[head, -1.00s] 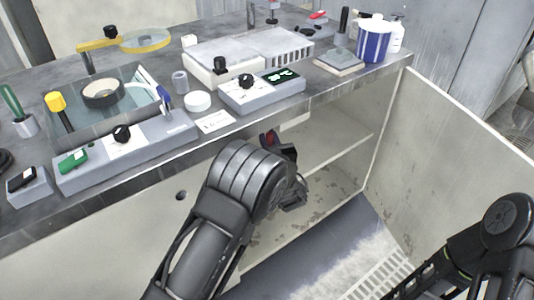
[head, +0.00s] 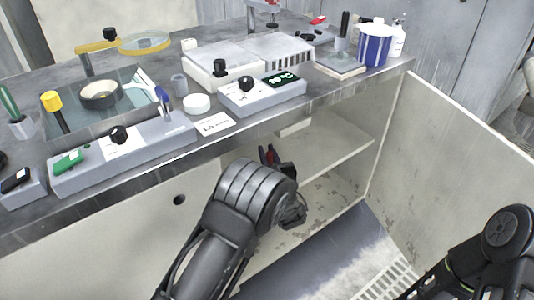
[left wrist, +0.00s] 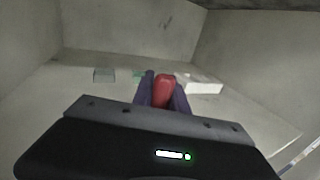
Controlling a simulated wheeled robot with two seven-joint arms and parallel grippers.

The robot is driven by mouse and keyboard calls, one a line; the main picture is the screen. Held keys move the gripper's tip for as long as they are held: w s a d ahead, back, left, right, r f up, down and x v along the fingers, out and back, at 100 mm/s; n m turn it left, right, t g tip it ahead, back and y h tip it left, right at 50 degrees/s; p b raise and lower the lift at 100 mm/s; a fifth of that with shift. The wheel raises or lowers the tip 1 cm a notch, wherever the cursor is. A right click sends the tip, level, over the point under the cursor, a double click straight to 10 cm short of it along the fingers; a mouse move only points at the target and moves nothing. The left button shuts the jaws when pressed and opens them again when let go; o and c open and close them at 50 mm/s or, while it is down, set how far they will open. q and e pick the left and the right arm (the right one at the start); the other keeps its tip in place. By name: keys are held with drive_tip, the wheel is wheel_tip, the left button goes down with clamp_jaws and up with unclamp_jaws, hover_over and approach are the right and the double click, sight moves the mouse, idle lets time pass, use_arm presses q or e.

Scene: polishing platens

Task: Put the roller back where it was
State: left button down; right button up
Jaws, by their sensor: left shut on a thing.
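My left gripper (head: 268,157) reaches into the open cabinet (head: 345,150) under the bench, just above its shelf. In the left wrist view its two dark fingers (left wrist: 164,92) are shut on a rounded red piece (left wrist: 165,88), which looks like the handle of the roller. The rest of the roller is hidden by the fingers and the hand.
On the shelf in the left wrist view are a small grey box (left wrist: 104,75), a green item (left wrist: 139,74) and a white block (left wrist: 204,86). The bench top (head: 150,165) above is crowded with instruments. The cabinet's open door (head: 450,140) bounds the right side.

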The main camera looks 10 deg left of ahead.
use_arm(q)
drive_tip(key=shift+f, duration=0.15)
drive_tip(key=c, duration=1.3)
unclamp_jaws()
drive_tip(key=shift+s+r, duration=0.15)
drive_tip(key=shift+r, duration=0.05)
drive_tip(key=p+v, duration=0.3)
drive_tip(key=v, duration=0.8)
drive_tip(key=shift+s+d, duration=0.15)
drive_tip(key=shift+s, duration=0.2)
